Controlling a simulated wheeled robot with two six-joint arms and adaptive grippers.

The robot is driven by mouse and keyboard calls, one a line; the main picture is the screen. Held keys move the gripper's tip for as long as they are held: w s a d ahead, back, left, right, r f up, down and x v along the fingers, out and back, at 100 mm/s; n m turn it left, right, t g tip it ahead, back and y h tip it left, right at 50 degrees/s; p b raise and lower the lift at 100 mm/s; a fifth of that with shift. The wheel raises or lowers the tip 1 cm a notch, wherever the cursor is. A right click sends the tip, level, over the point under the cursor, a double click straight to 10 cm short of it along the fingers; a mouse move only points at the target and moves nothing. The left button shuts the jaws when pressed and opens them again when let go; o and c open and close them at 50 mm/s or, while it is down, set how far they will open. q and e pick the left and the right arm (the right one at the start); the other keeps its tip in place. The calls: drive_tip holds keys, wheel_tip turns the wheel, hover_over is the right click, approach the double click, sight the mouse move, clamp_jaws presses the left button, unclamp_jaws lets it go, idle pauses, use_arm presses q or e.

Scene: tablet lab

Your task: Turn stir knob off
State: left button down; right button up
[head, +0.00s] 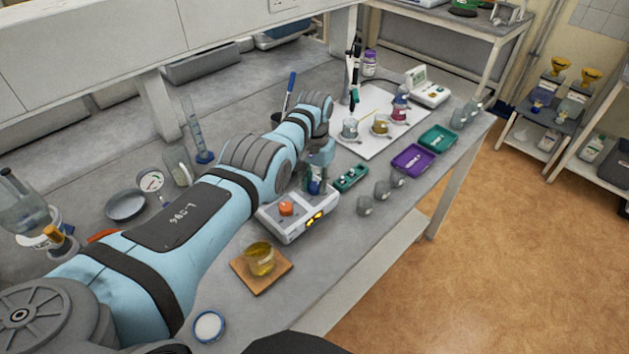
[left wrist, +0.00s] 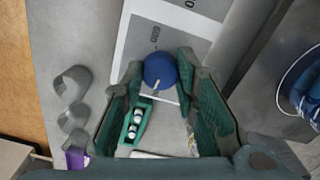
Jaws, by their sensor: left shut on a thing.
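The white stirrer hotplate (head: 268,222) stands on the grey bench in the middle of the head view. It has an orange knob (head: 286,208) and a blue knob (head: 314,187), with lit yellow displays on its front. My left gripper (head: 318,172) comes down over the blue knob. In the left wrist view, the green-padded fingers (left wrist: 160,72) are shut on the blue knob (left wrist: 158,69), one on each side. My right gripper is not in view.
A beaker of yellow liquid (head: 260,260) stands on a cork mat (head: 246,276) in front of the stirrer. A green tray (head: 352,178) holding small items and several grey weights or cups (head: 382,190) lie to the right. A purple tray (head: 413,159) stands beyond them.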

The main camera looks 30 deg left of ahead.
use_arm(q)
drive_tip(key=n, duration=0.4)
drive_tip(key=shift+s+f+n, duration=0.15)
drive_tip(key=shift+f+n, duration=0.05)
drive_tip(key=shift+n, duration=0.1)
drive_tip(key=n, duration=0.4)
drive_tip(key=shift+d+n, duration=0.1)
drive_tip(key=shift+n, duration=0.2)
drive_tip(key=n, duration=0.4)
drive_tip(key=shift+n, duration=0.3)
drive_tip(key=n, duration=0.4)
drive_tip(key=shift+n, duration=0.4)
drive_tip(key=c, duration=1.2)
unclamp_jaws()
drive_tip(key=shift+c, duration=0.2)
drive_tip(key=shift+r, duration=0.1)
